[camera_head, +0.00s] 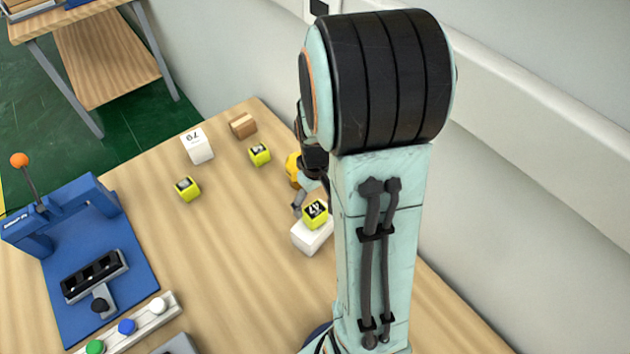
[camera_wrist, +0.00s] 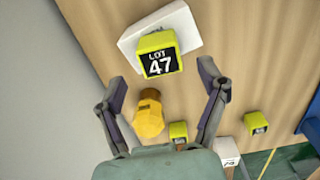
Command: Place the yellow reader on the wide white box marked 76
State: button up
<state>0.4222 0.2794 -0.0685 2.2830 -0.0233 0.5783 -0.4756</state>
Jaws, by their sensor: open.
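A yellow, blocky piece (camera_wrist: 148,115) lies between the fingers of my gripper (camera_wrist: 162,82) in the wrist view; I cannot tell whether it is the reader. It also shows, partly hidden, beside my arm in the head view (camera_head: 292,166). My gripper is open and holds nothing. Just past the fingertips, a yellow-green cube (camera_wrist: 158,54) with a black "LOT 47" face sits on a wide white box (camera_wrist: 132,48). The cube (camera_head: 315,213) and box (camera_head: 311,238) also show in the head view. No number is readable on that box.
Another white box (camera_head: 199,150) has a number resembling 79 or 76. A brown carton (camera_head: 243,125) and two other yellow-green cubes (camera_head: 187,189) (camera_head: 260,154) stand nearby. A blue fixture (camera_head: 88,215) and button strip (camera_head: 140,320) are at the left. The table's middle is clear.

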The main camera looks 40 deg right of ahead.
aim_at(315, 210)
notch_tip(315, 210, up, 8)
jog(key=s+a+r+n, duration=0.1)
jog(key=s+a+r, duration=0.2)
jog(key=s+a, duration=0.9)
jog(key=a, duration=0.2)
jog(key=shift+s+a+r+y, duration=0.2)
jog(key=shift+a+r+y, duration=0.1)
jog(key=shift+a+y, duration=0.1)
